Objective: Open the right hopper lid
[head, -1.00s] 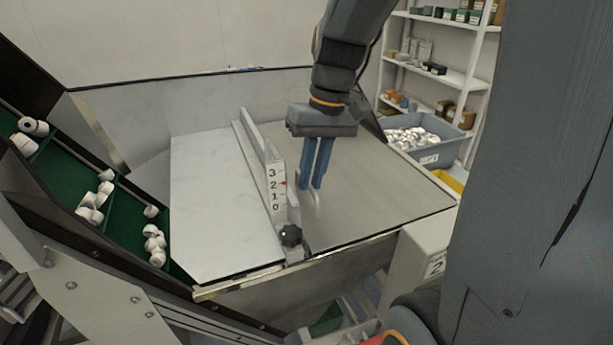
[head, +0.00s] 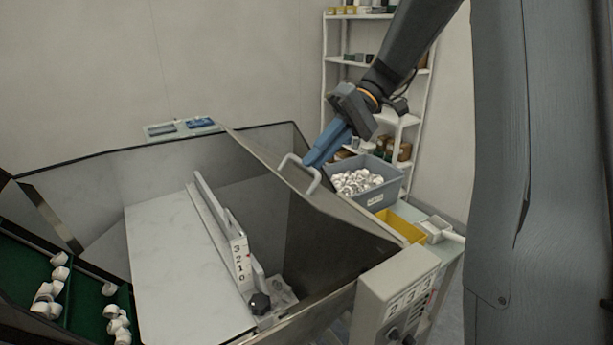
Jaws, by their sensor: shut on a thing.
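The right hopper lid (head: 352,214) is a grey metal panel, swung up and tilted on the right side of the hopper. The dark inside of the hopper shows below it. Its pale U-shaped handle (head: 286,161) stands on the raised panel. My gripper (head: 310,160), with blue fingers, reaches in from the upper right and is shut on this handle; the fingers hide part of it. The left lid (head: 165,255) is a pale flat panel that lies closed.
A divider with a 3-2-1-0 scale (head: 239,262) and a black knob (head: 260,303) stands between the lids. A grey bin of white caps (head: 380,198) and a yellow tray (head: 402,226) sit at right. A control box (head: 385,295) stands in front. Green cap channels (head: 85,312) lie left.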

